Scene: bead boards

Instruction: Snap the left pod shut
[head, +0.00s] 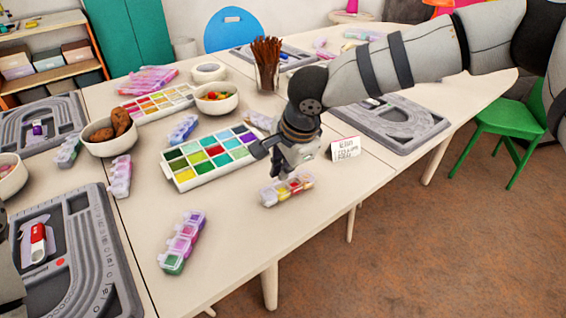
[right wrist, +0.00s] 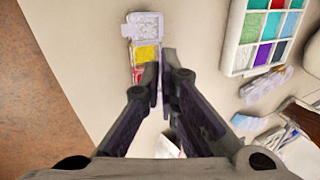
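A clear bead pod with red and yellow beads (head: 290,192) lies near the table's front edge. In the right wrist view the pod (right wrist: 146,52) shows a pale translucent lid section at its far end, then yellow and red compartments. My right gripper (head: 279,168) is just above and beside it. Its fingers (right wrist: 162,75) are close together, with nothing visible between them, and hide part of the pod. Another pod with purple, pink and green sections (head: 181,243) lies further left. I cannot tell for sure which is the left pod. My left gripper is not in view.
A bead palette (head: 170,171) lies behind the pods. A white card (head: 346,148) stands to the right, and a grey bead board (head: 412,122) lies beyond it. Bowls and a brush cup (head: 266,78) stand further back. The table between the two front pods is clear.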

